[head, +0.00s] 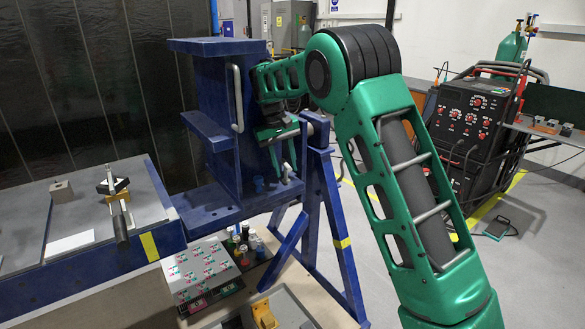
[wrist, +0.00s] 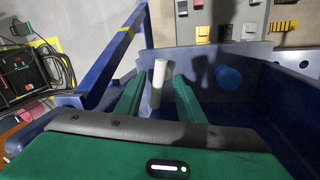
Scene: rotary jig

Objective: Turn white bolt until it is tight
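The white bolt (wrist: 158,82) stands up from the blue jig's lower plate in the wrist view. It sits between the two green fingers of my gripper (wrist: 159,88). The fingers look apart, with a narrow gap at the bolt's right side; contact on the left cannot be told. In the head view my gripper (head: 284,165) points down over the right part of the jig's lower plate, and the white bolt is hard to make out there. A blue bolt (wrist: 229,77) stands to the right in the wrist view; it also shows in the head view (head: 259,184).
The blue rotary jig (head: 215,110) has an upright wall with a grey handle (head: 238,98) close to my arm. A blue stand leg (head: 325,190) rises at the right. A grey workbench (head: 80,215) is at left, and small bottles (head: 243,240) stand below the jig.

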